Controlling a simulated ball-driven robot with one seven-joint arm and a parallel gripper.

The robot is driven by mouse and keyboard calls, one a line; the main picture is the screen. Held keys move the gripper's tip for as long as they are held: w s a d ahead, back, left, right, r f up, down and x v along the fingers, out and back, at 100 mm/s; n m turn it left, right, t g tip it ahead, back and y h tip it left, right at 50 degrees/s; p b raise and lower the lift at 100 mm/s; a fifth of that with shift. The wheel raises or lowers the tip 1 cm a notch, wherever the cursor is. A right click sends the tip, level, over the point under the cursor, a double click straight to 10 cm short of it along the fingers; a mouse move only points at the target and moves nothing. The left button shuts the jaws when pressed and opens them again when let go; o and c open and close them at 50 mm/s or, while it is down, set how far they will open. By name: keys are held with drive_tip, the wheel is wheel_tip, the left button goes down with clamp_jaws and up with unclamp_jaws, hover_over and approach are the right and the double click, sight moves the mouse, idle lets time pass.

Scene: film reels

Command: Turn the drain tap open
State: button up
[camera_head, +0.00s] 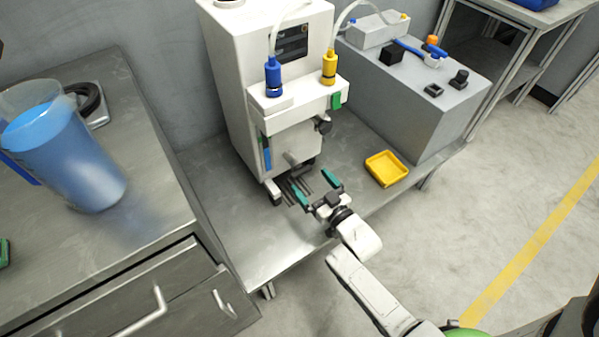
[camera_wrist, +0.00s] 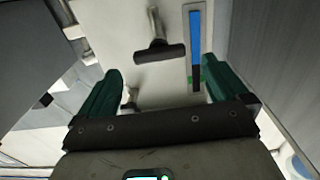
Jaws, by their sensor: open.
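The white machine (camera_head: 231,85) stands on a low steel bench. In the wrist view, what looks like the drain tap (camera_wrist: 160,53) is a dark crossbar handle with a metal stem on the machine's front, beside a blue level strip (camera_wrist: 195,45). In the head view the strip (camera_head: 266,153) is at the lower left of the front, with the small tap fitting to its right, hard to make out. My gripper (camera_head: 316,188) has green fingers, spread and empty, in front of the machine's lower front. In the wrist view the handle lies beyond my gripper (camera_wrist: 163,70), between the fingertip lines and apart from them.
A yellow tray (camera_head: 387,168) lies on the bench right of my gripper. A grey block (camera_head: 430,110) with small parts stands behind it. A second metal fitting (camera_wrist: 130,97) shows near my left-hand finger. A blue-filled jug (camera_head: 65,155) stands on the left counter. Open floor lies to the right.

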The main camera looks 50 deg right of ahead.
sight(303, 173)
drive_tip(key=b+x, duration=0.1)
drive_tip(key=x, duration=0.5)
drive_tip(key=c, duration=1)
drive_tip(key=shift+o, duration=0.2)
